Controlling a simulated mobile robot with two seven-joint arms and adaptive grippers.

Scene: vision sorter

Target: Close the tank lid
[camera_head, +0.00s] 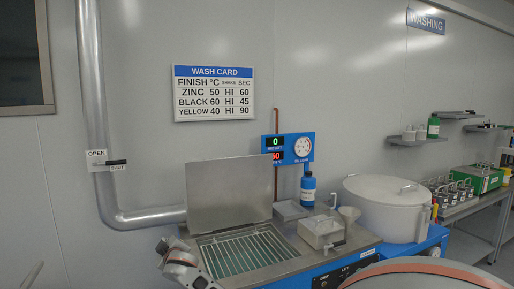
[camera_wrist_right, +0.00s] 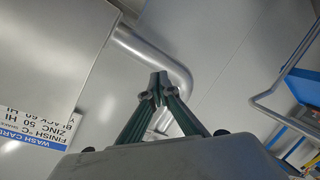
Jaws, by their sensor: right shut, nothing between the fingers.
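The tank (camera_head: 290,266) is a metal basin set in the bench, with a wire rack over greenish liquid inside. Its lid (camera_head: 228,195) is a flat square metal plate, standing open and nearly upright along the back edge. My right gripper (camera_head: 163,247) is at the tank's front left, low and left of the lid. In the right wrist view its fingertips (camera_wrist_right: 160,82) are together and empty. A flat grey plate, probably the lid (camera_wrist_right: 55,45), fills the upper left there; I see no contact with it. My left gripper is not in view.
A thick pipe (camera_head: 148,217) bends behind the tank's left side. A blue bottle (camera_head: 308,189), a small metal box (camera_head: 321,232) and a large lidded pot (camera_head: 386,207) stand to the right. A wash card (camera_head: 214,94) hangs above.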

